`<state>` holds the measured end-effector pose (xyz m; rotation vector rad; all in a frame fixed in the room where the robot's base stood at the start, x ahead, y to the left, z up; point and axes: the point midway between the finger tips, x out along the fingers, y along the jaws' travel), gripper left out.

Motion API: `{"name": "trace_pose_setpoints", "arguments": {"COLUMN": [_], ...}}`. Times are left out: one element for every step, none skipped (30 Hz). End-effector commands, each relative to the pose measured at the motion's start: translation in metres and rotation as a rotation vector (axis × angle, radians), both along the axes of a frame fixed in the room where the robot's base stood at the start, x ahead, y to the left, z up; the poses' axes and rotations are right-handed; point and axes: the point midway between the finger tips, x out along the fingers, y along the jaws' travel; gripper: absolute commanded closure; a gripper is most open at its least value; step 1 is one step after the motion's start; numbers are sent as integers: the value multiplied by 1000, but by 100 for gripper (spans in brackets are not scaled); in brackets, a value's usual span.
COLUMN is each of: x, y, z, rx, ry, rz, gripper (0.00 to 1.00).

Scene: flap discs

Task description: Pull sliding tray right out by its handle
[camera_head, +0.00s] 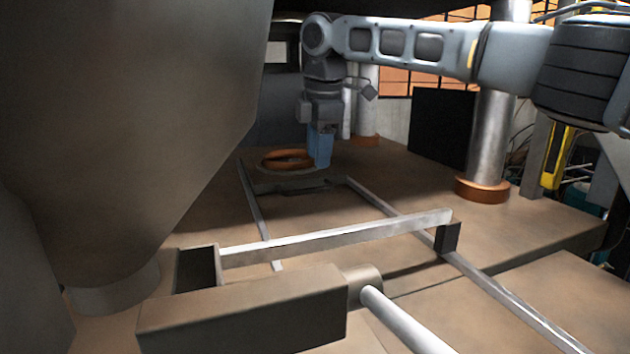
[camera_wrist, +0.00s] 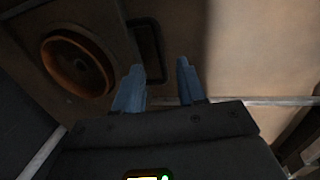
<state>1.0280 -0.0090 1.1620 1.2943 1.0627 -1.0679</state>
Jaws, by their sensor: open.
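The sliding tray (camera_head: 262,179) is a brown plate between two metal rails at the back, with an orange-brown ring (camera_head: 272,163) in it. In the wrist view the tray (camera_wrist: 112,22) and its round ring (camera_wrist: 52,62) are at upper left. A dark rounded loop, which looks like the handle (camera_wrist: 157,50), lies on the tray's edge just beyond my fingertips. My gripper (camera_head: 320,150) points down at the tray's right side, beside the ring. In the wrist view my gripper (camera_wrist: 160,75) is open, with nothing between its blue fingers. I cannot tell whether the fingers touch the tray.
Two metal rails (camera_head: 400,225) run toward the front, with a crossbar (camera_head: 330,238) over them. A large brown hopper (camera_head: 130,120) fills the left. A steel column (camera_head: 490,140) stands at right. A brown block (camera_head: 245,310) sits in front. The surface between the rails is clear.

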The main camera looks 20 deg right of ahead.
Motion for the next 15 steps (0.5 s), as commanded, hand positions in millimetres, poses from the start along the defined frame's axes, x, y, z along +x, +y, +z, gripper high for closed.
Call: {"name": "trace_pose_setpoints", "arguments": {"x": [1,2,3,4,5,6,7,8,9,10,10,11,12,12,13], "y": [0,0,0,0,0,0,0,0,0,0,0,0,0,0,0], "z": [-7,-11,-17,-22,-27,-33,-38,-42,-48,-51,-54,-58,-61,-63,-65], "rx": [-1,-1,0,0,1,0,0,0,1,2,2,2,2,2,2], "ry": [2,1,2,2,1,1,0,0,0,0,1,0,-1,-1,-1], "rz": [0,0,0,0,1,1,1,1,1,1,1,2,2,2,2], "gripper": [60,60,60,60,60,60,60,60,60,60,60,60,60,60,60]}}
